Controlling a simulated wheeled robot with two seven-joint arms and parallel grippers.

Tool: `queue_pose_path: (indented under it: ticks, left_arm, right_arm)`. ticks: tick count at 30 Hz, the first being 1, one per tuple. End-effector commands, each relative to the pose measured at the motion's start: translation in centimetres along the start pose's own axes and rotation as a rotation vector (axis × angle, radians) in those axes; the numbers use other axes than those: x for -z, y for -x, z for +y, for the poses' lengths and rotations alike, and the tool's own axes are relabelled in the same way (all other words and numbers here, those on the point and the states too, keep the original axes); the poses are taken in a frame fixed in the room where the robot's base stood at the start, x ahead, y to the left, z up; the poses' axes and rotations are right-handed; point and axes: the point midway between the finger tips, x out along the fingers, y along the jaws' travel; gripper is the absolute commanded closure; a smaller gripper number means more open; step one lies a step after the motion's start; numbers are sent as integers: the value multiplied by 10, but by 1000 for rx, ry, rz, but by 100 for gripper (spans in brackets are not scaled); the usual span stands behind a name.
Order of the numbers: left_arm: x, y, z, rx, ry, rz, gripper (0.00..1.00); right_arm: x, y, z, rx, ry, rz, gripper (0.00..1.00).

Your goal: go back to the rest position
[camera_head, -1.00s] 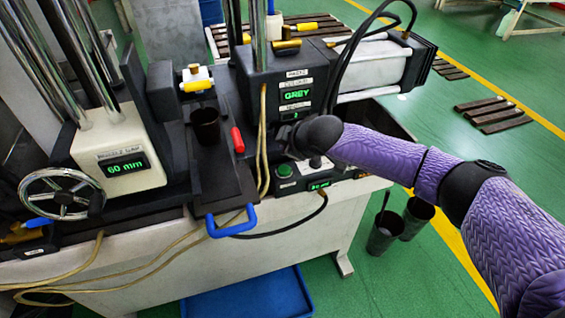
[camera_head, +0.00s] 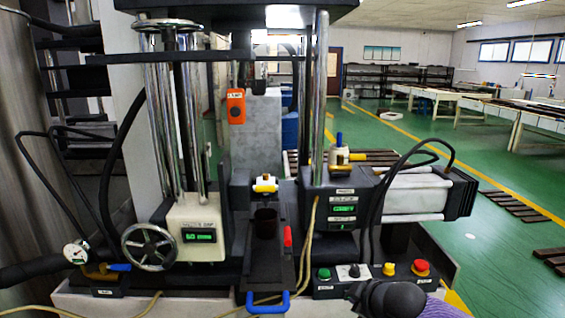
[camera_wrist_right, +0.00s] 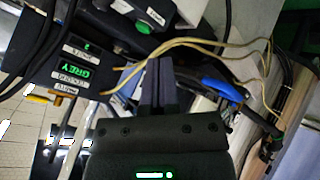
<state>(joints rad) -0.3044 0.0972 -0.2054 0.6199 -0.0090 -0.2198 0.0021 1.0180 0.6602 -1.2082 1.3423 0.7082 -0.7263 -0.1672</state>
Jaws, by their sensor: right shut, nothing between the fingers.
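My right gripper (camera_wrist_right: 157,72) is shut and empty in the right wrist view, its two fingers side by side in front of the machine's front edge. In the head view only the dark end of my right arm (camera_head: 395,300) and a bit of its purple sleeve show at the bottom, right of centre, below the button panel. The fingers are hidden there. My left gripper is not in view.
The moulding machine fills the middle, with a handwheel (camera_head: 149,247), a dark cup (camera_head: 265,223), a blue handle (camera_head: 267,303) and a button panel (camera_head: 375,281) close to my right arm. Green floor (camera_head: 480,240) is open to the right.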

Motion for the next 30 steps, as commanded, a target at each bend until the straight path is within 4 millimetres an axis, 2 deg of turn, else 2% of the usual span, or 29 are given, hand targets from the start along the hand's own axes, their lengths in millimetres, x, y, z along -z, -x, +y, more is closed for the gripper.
queue_pose_path:
  ticks: [5, 11, 14, 17, 20, 23, 26, 27, 30]
  left_arm:
    - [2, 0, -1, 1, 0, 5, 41]
    - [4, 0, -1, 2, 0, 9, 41]
    - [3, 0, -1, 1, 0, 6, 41]
    - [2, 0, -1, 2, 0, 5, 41]
    - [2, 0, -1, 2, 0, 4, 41]
    - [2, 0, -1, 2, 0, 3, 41]
    - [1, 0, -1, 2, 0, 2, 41]
    - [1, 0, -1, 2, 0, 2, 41]
    - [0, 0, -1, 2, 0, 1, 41]
  right_arm:
    - [-16, -17, -21, 10, -63, -3, 100]
    - [-48, -38, -55, 26, -156, -26, 100]
    - [-73, -50, -81, 37, -222, -53, 100]
    - [-107, -58, -116, 52, -294, -98, 100]
    - [-147, -62, -158, 71, -372, -161, 100]
    - [-198, -55, -216, 99, -458, -253, 100]
    - [-258, -30, -294, 141, -552, -383, 100]
    - [-281, -15, -326, 160, -586, -438, 100]
    - [-325, 30, -397, 204, -654, -566, 100]
